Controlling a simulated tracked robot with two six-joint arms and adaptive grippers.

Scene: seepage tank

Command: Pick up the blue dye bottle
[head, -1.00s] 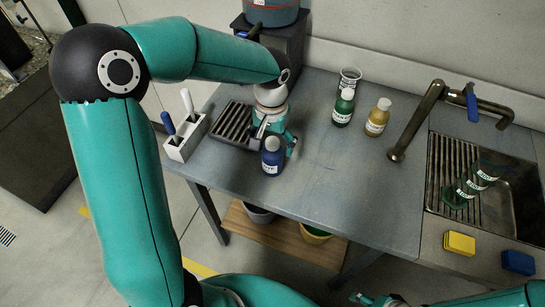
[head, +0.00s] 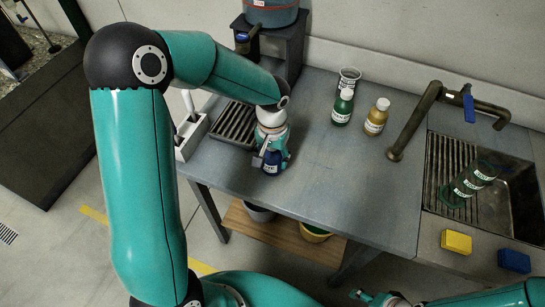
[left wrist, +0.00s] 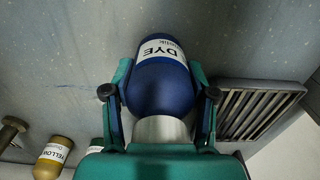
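The blue dye bottle (head: 271,168) stands upright near the table's front left; its label reads DYE in the left wrist view (left wrist: 160,88). My left gripper (head: 271,155) is at the bottle, with one finger on each side of it. The fingers lie close along the bottle's sides in the left wrist view; I cannot tell whether they press on it. The gripper hides the bottle's upper part in the head view. My right gripper (head: 372,298) shows only in part at the bottom edge.
A slatted drain rack (head: 234,124) and a white holder (head: 190,136) are left of the bottle. Green (head: 343,106) and yellow (head: 376,117) bottles and a beaker (head: 349,79) stand to the right. A tap (head: 420,115) and sink lie beyond. The table's middle is clear.

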